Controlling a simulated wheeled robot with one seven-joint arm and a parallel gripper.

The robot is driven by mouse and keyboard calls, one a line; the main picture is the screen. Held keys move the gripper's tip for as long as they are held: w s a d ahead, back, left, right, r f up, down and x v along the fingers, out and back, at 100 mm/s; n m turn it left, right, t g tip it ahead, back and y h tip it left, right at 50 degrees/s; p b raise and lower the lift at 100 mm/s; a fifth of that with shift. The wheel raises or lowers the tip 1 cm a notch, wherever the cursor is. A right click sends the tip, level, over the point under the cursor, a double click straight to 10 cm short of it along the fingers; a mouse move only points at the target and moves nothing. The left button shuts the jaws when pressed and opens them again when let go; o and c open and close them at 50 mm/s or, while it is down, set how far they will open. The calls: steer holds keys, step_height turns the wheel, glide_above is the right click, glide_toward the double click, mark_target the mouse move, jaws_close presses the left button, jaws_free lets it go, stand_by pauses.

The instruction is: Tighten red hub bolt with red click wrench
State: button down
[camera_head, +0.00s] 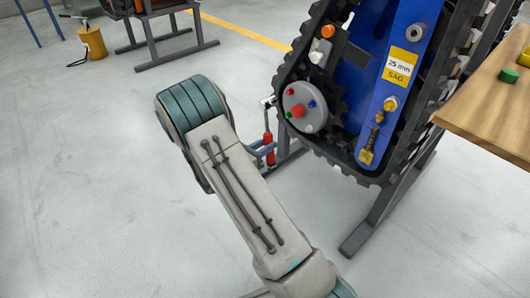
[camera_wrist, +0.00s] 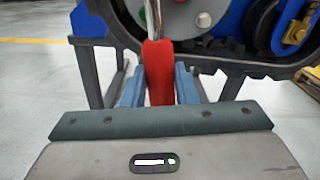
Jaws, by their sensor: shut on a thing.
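The red click wrench (camera_head: 268,142) stands roughly upright, its silver head up, just left of the hub in the head view. My gripper (camera_head: 264,151) is shut on its red handle, which shows in the wrist view (camera_wrist: 159,68) between my blue fingers (camera_wrist: 158,86). In the head view the wrench head appears apart from the red bolt. The top of the wrench is cut off in the wrist view.
A black track (camera_head: 345,163) runs around the hub and the blue carrier frame (camera_head: 375,30). A grey stand (camera_head: 370,225) supports it. A wooden table (camera_head: 490,115) with a green piece (camera_head: 509,75) is at right.

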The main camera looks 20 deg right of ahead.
stand_by(0.4)
steer(key=s+d+r+n+p, duration=0.7)
steer(key=n+p, duration=0.4)
steer(key=p, duration=0.9)
steer(key=shift+s+r+n+p, duration=0.3)
steer(key=shift+s+r, duration=0.2)
steer(key=shift+r, duration=0.05)
steer(key=shift+p+x, duration=1.15)
steer(key=shift+x, duration=0.5)
stand_by(3.4)
